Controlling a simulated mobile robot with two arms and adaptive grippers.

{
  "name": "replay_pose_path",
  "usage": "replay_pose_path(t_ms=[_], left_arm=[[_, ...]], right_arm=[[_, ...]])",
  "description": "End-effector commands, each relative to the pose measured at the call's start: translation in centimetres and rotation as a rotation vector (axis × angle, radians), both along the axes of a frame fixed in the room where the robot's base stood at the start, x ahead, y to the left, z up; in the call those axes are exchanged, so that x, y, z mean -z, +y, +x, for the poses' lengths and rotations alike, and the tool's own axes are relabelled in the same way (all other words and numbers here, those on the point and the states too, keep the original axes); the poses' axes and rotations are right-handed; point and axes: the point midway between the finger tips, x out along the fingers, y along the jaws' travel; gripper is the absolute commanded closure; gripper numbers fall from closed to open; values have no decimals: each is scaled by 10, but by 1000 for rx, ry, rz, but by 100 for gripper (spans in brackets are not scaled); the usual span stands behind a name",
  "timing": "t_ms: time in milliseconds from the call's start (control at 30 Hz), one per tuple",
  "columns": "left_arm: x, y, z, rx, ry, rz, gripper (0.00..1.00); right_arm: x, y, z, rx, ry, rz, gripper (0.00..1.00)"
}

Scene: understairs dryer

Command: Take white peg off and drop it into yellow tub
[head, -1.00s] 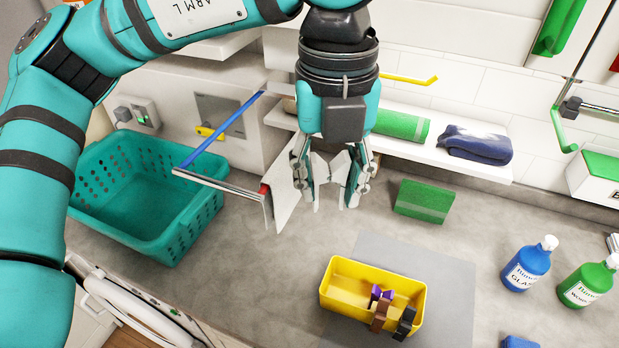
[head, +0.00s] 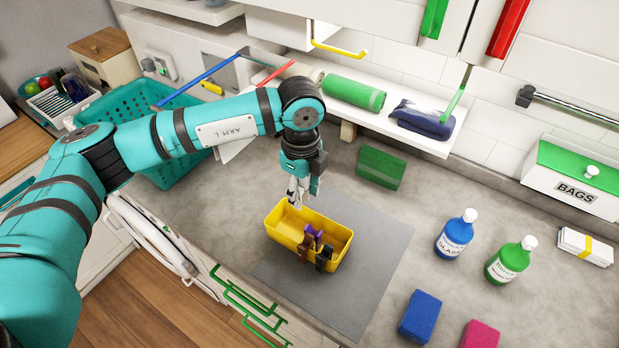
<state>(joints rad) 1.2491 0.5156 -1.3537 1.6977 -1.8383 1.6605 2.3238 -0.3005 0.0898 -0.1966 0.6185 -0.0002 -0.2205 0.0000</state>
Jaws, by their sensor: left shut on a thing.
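The yellow tub (head: 282,235) stands on a grey mat on the counter. Purple (head: 310,235), brown (head: 304,250) and black (head: 323,260) pegs sit at its front right part. My left gripper (head: 297,203) points down just above the tub's back left rim. It is shut on a small white thing, which seems to be the white peg; it is hard to tell from the pale fingertips. A white cloth (head: 232,150) hangs partly behind my left arm. My right gripper is not in view.
The grey mat (head: 370,270) is clear around the tub. A green block (head: 381,167) stands behind it. Blue (head: 454,236) and green (head: 511,261) bottles stand to the right, with blue and pink sponges in front. A teal basket (head: 160,170) is at left, a shelf (head: 440,150) above.

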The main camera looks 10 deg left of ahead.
Motion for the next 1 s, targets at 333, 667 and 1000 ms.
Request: replay_pose_path(t_ms=[333,667,1000], left_arm=[[33,0,0,1,1,0,79],[59,0,0,1,1,0,79],[58,0,0,2,0,0,51]], right_arm=[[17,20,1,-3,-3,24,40],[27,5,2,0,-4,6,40],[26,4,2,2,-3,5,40]])
